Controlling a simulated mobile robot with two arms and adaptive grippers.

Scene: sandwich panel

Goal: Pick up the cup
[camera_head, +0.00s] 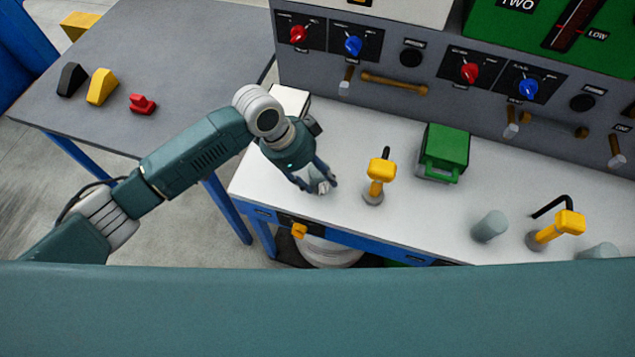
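A grey, slightly see-through cup (319,186) stands near the front edge of the white worktop. My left gripper (316,182) comes down over it from above, with one finger on each side of the cup. The fingers hide part of the cup, and I cannot tell whether they touch it. A second grey cup (488,227) stands further right on the worktop. A third grey, cup-like thing (601,251) is partly cut off at the lower right. My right gripper is not in view.
Yellow-handled levers (379,174) (562,226) and a green box (444,152) stand on the white worktop (420,215). A control panel (420,84) with knobs rises behind. A grey table (200,45) at left holds yellow, black and red blocks (102,87).

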